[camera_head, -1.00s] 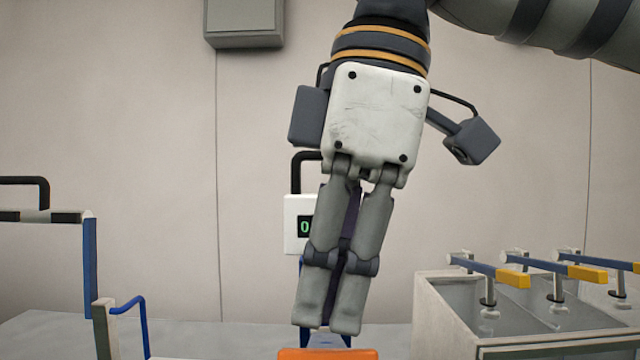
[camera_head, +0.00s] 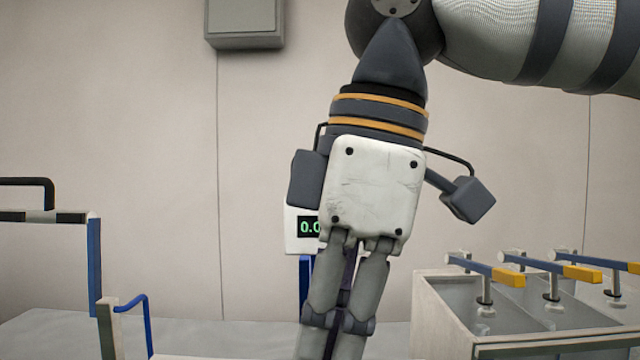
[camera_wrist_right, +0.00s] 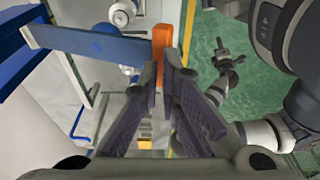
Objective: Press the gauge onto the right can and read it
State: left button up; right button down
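The white gauge box (camera_head: 301,232) with green digits stands behind my right gripper in the head view. Only the start of its reading, "0.0", shows; the rest is hidden. In the wrist view a blue lever bar (camera_wrist_right: 95,44) ends in an orange grip (camera_wrist_right: 160,35). My right gripper (camera_wrist_right: 165,78) points down with its fingers nearly together, tips at the orange grip. Its tips are below the edge of the head view, where the fingers (camera_head: 342,300) show close together. I cannot make out the right can. My left gripper is not in view.
At the right stands a grey bin (camera_head: 455,315) with several yellow-ended clamp levers (camera_head: 508,277). At the left is a pale case (camera_head: 45,265) with a blue edge, with a bent blue rod (camera_head: 140,310) beside it. A grey wall box (camera_head: 244,22) hangs behind.

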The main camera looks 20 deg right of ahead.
notch_tip(320, 180, down, 7)
jog(key=s, duration=0.1)
jog(key=shift+s+a, duration=0.15)
jog(key=shift+a, duration=0.05)
dwell(1.0)
dwell(0.5)
notch_tip(320, 180, up, 14)
jog(key=w, duration=0.2)
jog(key=shift+d+r, duration=0.15)
jog(key=shift+d, duration=0.15)
